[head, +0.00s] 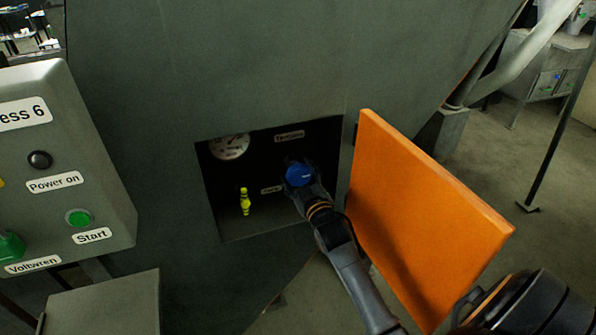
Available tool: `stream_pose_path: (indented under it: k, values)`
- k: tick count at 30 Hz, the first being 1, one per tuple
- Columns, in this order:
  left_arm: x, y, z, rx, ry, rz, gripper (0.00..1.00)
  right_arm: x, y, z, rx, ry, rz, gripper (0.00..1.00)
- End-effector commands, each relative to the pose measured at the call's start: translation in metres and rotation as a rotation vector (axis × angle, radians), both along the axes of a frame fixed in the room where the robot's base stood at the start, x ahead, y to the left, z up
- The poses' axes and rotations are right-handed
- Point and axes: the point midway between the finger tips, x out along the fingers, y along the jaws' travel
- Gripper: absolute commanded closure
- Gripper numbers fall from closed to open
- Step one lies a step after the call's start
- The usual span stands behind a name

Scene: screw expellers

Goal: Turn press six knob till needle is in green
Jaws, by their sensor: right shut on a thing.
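A round blue knob (300,174) sits in the dark recess (262,228) of the grey press wall. My right gripper (297,181) reaches into the recess from the lower right and is shut on the blue knob, with its fingers partly hidden around it. A white dial gauge (229,147) is at the recess's upper left, its top cut off by the recess edge. The needle and any green zone are too small to make out. A panel labelled "ess 6" (68,165) stands at the left. My left gripper is out of view.
An orange door (425,215) stands open right of the recess, close beside my right arm. A yellow handle (244,201) is below the gauge. The panel has a green start button (79,217). A grey box (105,305) is at lower left.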

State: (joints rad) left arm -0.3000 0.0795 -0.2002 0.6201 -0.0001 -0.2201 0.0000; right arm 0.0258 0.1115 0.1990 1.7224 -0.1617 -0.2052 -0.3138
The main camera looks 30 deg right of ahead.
Motion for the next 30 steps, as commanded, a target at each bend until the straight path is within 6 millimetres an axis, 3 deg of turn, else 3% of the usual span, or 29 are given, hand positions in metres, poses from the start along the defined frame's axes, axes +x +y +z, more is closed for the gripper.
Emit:
stream_pose_path:
  k: [15,30]
  values:
    - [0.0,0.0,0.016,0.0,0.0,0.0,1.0,0.0,-0.001,0.001,0.321,-0.077,0.0,0.68]
    - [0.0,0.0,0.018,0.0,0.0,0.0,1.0,0.0,-0.001,0.0,0.376,-0.09,0.0,0.68]
